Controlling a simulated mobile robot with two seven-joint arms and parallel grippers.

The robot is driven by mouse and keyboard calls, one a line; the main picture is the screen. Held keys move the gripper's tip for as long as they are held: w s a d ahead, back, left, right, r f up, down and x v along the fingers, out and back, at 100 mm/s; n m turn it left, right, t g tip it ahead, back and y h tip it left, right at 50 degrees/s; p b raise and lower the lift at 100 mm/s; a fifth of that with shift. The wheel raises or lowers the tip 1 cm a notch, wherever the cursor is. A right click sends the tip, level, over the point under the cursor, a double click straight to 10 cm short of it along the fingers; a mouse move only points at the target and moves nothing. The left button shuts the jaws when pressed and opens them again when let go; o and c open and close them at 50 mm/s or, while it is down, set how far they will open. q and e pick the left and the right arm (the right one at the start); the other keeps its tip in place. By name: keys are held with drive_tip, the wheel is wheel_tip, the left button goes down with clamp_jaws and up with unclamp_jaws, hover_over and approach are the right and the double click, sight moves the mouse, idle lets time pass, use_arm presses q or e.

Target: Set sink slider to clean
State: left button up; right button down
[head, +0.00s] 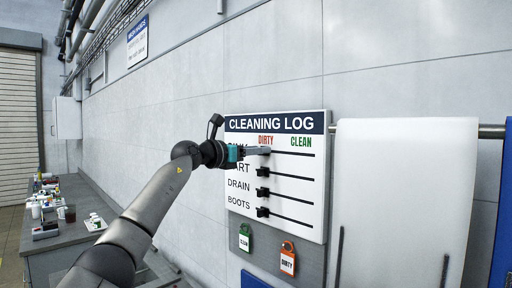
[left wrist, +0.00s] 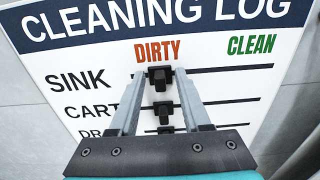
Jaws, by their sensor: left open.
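The white cleaning log board (head: 290,222) hangs on the wall; it has rows SINK, CART, DRAIN and BOOTS, with columns DIRTY in red and CLEAN in green. The black sink slider (left wrist: 159,78) sits at the left end of its track, under DIRTY. My left gripper (head: 264,150) is at the sink row and hides that slider and most of the word SINK in the head view. In the left wrist view its two grey fingers are open, one on each side of the sink slider; I cannot tell whether they touch it. My right gripper is not in view.
The cart slider (head: 262,172), drain slider (head: 262,191) and boots slider (head: 262,212) sit just below, all under DIRTY. A white sheet (head: 403,190) hangs to the right.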

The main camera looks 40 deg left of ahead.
use_arm(q)
clamp_jaws()
idle(0.4)
idle(1.1)
